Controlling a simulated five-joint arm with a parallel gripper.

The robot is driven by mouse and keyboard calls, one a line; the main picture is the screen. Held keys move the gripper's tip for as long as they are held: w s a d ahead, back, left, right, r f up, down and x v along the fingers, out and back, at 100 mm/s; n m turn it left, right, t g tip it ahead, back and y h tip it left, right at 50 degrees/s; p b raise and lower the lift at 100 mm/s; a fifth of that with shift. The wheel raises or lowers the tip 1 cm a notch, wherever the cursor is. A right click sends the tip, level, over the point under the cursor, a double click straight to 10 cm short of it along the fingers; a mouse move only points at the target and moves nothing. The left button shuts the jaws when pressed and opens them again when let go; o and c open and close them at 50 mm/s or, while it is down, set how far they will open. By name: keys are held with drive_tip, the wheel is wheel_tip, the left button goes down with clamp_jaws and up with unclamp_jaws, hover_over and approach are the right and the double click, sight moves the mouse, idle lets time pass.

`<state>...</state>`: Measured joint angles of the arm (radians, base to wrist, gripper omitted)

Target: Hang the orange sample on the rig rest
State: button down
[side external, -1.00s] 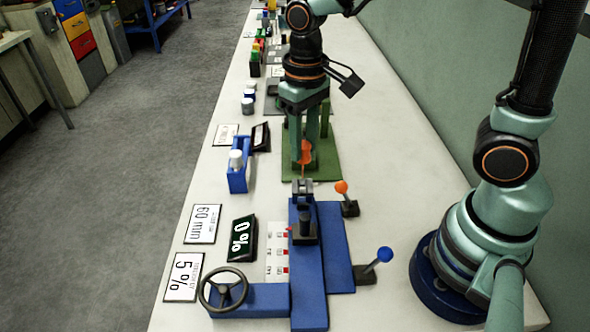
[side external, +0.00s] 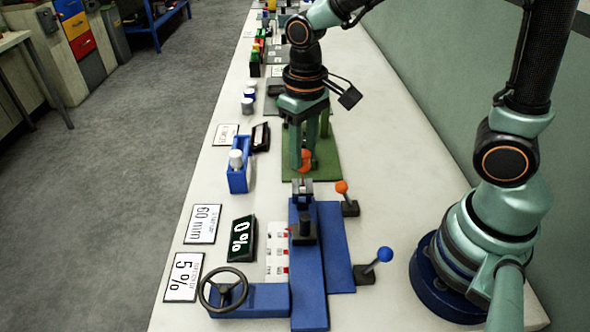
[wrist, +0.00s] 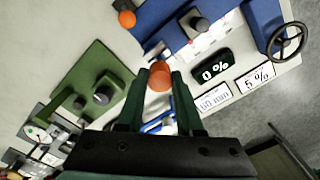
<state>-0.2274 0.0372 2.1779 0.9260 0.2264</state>
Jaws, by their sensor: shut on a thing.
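My gripper (side external: 303,162) is shut on the orange sample (side external: 306,155), just behind the grey fork-like block at the far end of the blue rig (side external: 309,285). In the wrist view the orange sample (wrist: 160,75) sits between the two fingertips. A thin part hangs below it, close above the grey block (side external: 302,188). I cannot tell whether they touch, nor for sure which part is the rig rest. A dark post (side external: 305,226) stands on the rig nearer the camera.
A green stand (side external: 329,168) is behind my gripper. An orange-knobbed lever (side external: 342,188) and a blue-knobbed lever (side external: 384,255) stand right of the rig. A handwheel (side external: 223,290), a "0%" display (side external: 242,239) and a blue holder with a white cylinder (side external: 238,176) are left.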

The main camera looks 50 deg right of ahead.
sight(303, 170)
drive_tip(key=shift+f, duration=2.4)
drive_tip(key=shift+c, duration=2.4)
unclamp_jaws()
wheel_tip(303, 170, up, 12)
drive_tip(key=shift+r, duration=0.1)
drive_tip(key=s+d+r+t, duration=0.3)
drive_tip(key=d+t, duration=0.2)
drive_tip(key=d, duration=0.2)
drive_tip(key=shift+s+d+t, duration=0.2)
drive_tip(key=shift+s+t, duration=0.1)
